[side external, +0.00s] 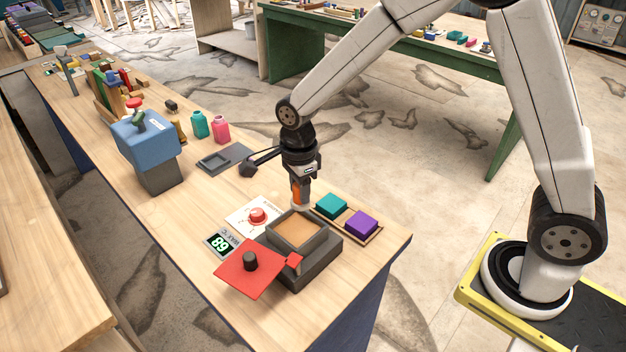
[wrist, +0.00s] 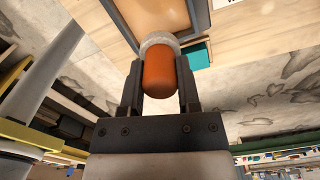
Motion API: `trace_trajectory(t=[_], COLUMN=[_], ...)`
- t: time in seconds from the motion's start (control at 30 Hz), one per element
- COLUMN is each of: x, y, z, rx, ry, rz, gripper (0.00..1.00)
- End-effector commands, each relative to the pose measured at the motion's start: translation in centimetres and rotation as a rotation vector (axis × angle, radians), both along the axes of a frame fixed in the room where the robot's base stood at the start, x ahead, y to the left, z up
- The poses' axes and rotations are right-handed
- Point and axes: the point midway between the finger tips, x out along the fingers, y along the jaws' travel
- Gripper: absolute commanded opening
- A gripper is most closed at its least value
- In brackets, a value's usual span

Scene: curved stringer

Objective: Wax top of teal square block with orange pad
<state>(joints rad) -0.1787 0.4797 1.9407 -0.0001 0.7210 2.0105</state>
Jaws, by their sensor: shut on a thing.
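My gripper (side external: 301,192) is shut on the orange pad (side external: 296,191) and holds it above the table, at the back edge of an open dark box with an orange-brown inside. In the wrist view the orange pad (wrist: 167,72) sits between the two fingers (wrist: 161,85), with a pale rim at its far end. The teal square block (side external: 331,205) lies on a thin wooden tray (side external: 366,239), to the right of the pad. Part of the teal block (wrist: 200,58) shows beyond the fingers in the wrist view. A purple square block (side external: 361,223) lies beside it on the same tray.
The open dark box (side external: 321,263) has its red lid (side external: 246,272) set down at its front left. A red knob (side external: 257,215) and a display reading 68 (side external: 220,243) are left of it. A blue-topped stand (side external: 146,137) and two bottles (side external: 200,124) stand farther left.

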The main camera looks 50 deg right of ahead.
Motion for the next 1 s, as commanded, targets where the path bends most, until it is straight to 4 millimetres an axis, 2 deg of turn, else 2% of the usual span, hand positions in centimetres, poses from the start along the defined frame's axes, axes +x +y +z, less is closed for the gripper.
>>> trace_trajectory(t=[0.17, 0.53, 1.0], x=[-0.3, -0.3, -0.3], y=[1.5, 1.6, 1.6], z=[0.2, -0.1, -3.3], rx=[0.0, 0.0, 0.0], ry=[0.0, 0.0, 0.002], rz=[-0.001, -0.001, -0.001], gripper=[0.0, 0.0, 0.0])
